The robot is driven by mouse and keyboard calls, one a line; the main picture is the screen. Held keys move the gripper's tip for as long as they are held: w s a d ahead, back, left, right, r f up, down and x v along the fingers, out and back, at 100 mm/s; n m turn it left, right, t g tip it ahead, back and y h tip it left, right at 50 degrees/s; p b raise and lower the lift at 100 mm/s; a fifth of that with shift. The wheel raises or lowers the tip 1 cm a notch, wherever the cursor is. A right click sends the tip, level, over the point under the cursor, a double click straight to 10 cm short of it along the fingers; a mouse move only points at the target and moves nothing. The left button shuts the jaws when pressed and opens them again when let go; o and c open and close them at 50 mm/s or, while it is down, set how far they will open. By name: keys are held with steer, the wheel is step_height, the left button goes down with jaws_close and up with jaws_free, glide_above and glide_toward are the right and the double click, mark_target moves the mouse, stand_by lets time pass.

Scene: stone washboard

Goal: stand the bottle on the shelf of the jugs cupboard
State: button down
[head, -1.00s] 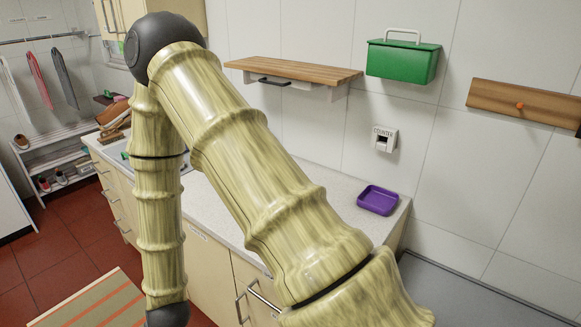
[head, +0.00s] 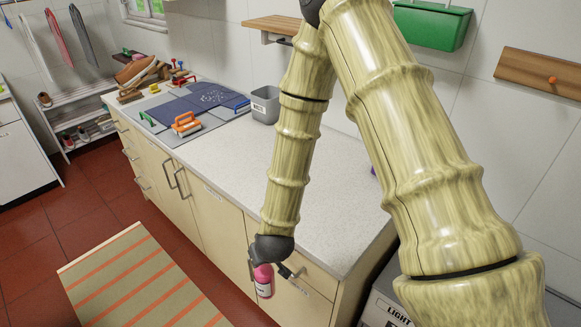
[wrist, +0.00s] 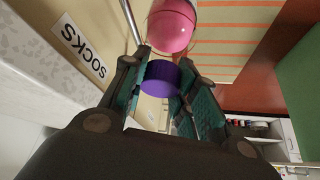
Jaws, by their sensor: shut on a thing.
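The bottle (head: 263,283) is pink with a white label and hangs below my wrist, in front of the counter's cupboard fronts. In the wrist view its purple part (wrist: 161,78) lies between the fingers, with a rounded pink part (wrist: 172,27) beyond. My gripper (wrist: 165,85) is shut on the bottle; it also shows in the head view (head: 268,262), partly hidden by my wrist. No label reading jugs can be made out, so I cannot tell which cupboard is the jugs one.
The counter (head: 225,150) has a clear pale top, with a grey bin (head: 265,104) and a blue board (head: 205,98) towards its far end. A SOCKS label (wrist: 80,45) is close on the left in the wrist view. A striped mat (head: 140,280) lies on the red floor.

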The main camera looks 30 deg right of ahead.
step_height(320, 180, up, 11)
steer(key=p, duration=0.9)
steer(key=shift+f, duration=0.1)
steer(key=shift+a+f, duration=0.1)
steer(key=shift+f, duration=0.3)
